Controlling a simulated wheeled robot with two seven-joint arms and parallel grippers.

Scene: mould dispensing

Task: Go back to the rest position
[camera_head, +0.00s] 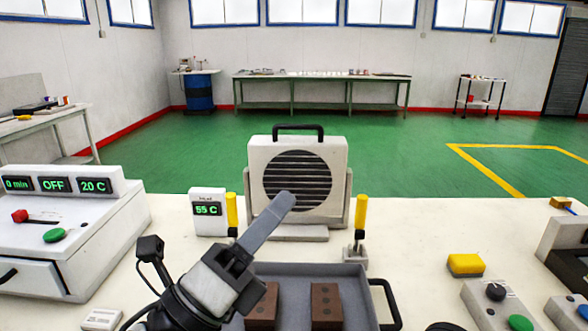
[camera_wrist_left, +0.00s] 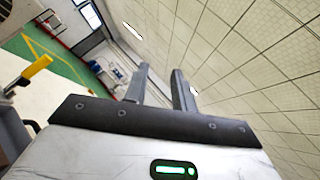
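My left gripper (camera_head: 284,203) is raised over the worktable, in front of the white fan unit (camera_head: 262,170) and above the back left of a grey tray (camera_head: 345,285). In the left wrist view its two grey fingers (camera_wrist_left: 160,78) stand apart with nothing between them. Two brown blocks with holes, a left one (camera_head: 263,305) and a right one (camera_head: 326,306), lie in the tray. My left wrist and gripper hide the tray's left part. My right gripper is in neither view.
A white oven-like box (camera_head: 62,225) with displays stands left. A small display reading 55 C (camera_head: 208,210) and two yellow-topped posts, left (camera_head: 232,212) and right (camera_head: 361,213), flank the fan. A yellow block (camera_head: 465,264) and button boxes (camera_head: 497,302) lie right.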

